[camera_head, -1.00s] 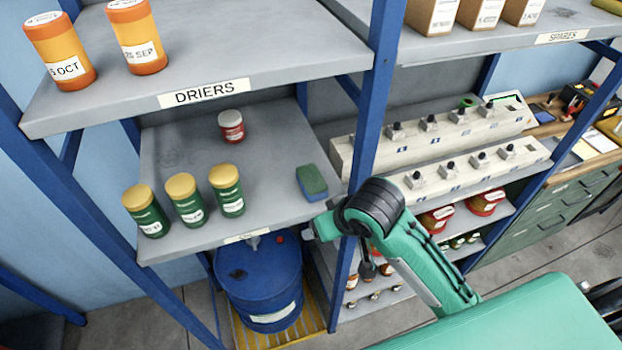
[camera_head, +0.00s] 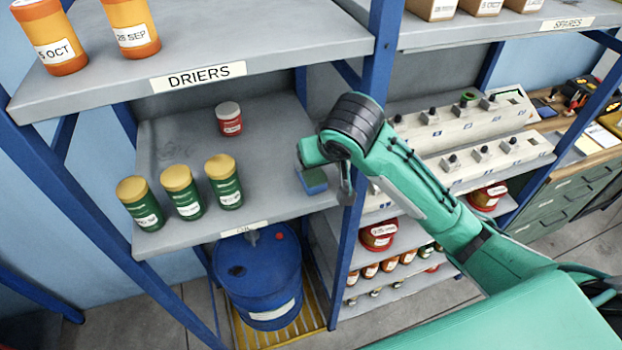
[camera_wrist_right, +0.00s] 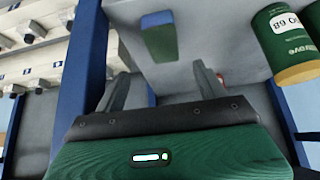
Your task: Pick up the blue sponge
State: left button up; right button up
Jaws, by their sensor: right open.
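The blue sponge (camera_head: 314,182) has a green face and lies on the middle shelf, near its front right corner. In the head view my right arm hides part of it. In the right wrist view the sponge (camera_wrist_right: 159,38) shows beyond the fingertips, apart from them. My right gripper (camera_wrist_right: 160,82) is open, with nothing between its fingers. In the head view the right gripper (camera_head: 346,188) is mostly hidden by its own wrist, beside the sponge at the shelf's right end. My left gripper is not in view.
Several green jars (camera_head: 181,192) with yellow lids stand at the shelf's front left. A red jar (camera_head: 229,118) stands further back. A blue rack post (camera_head: 345,255) rises close to my right wrist. The upper shelf (camera_head: 255,45) overhangs the back. A blue drum (camera_head: 262,280) stands below.

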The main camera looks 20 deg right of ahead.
aim_at(311, 171)
jog(key=x, duration=0.4)
jog(key=shift+p, duration=0.4)
jog(key=shift+w+f, duration=0.15)
jog(key=shift+f, duration=0.1)
jog(key=p+x, duration=0.3)
jog(key=x, duration=0.1)
jog(key=shift+a+f, duration=0.15)
jog(key=shift+a, duration=0.15)
jog(key=shift+w+f, duration=0.15)
jog(key=shift+f, duration=0.25)
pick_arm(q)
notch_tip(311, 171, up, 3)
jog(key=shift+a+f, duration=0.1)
pick_arm(e)
jog(key=c, duration=1.1)
